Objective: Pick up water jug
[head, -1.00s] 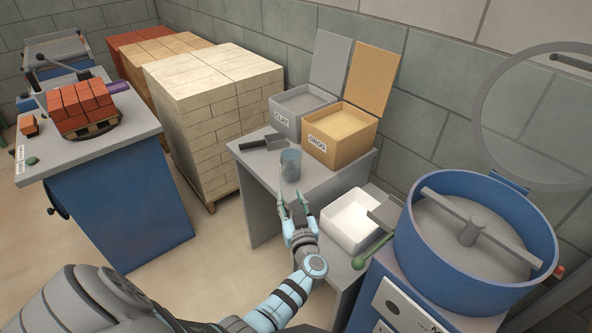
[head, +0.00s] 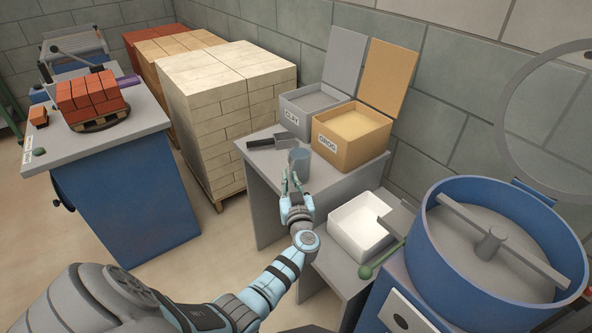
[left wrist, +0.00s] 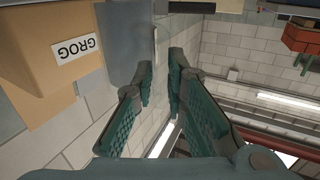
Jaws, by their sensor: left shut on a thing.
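The water jug (head: 299,164) is a small translucent blue-grey vessel standing upright on the grey table beside the grog box. My left gripper (head: 291,180) reaches it from the near side, its fingers drawn together at the jug's near side, where I take them to be shut on it. In the left wrist view, a blue-grey surface that looks like the jug (left wrist: 124,45) is just beyond the fingertips (left wrist: 160,80). The exact contact, likely at a handle, is too small to make out. My right gripper is not in view.
The grog box (head: 350,137) and clay box (head: 309,103) stand open behind the jug. A trowel-like scoop (head: 272,142) lies to its left. A white tub (head: 357,228) and a blue mixer (head: 495,250) are to the right. Brick stacks (head: 225,130) stand left of the table.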

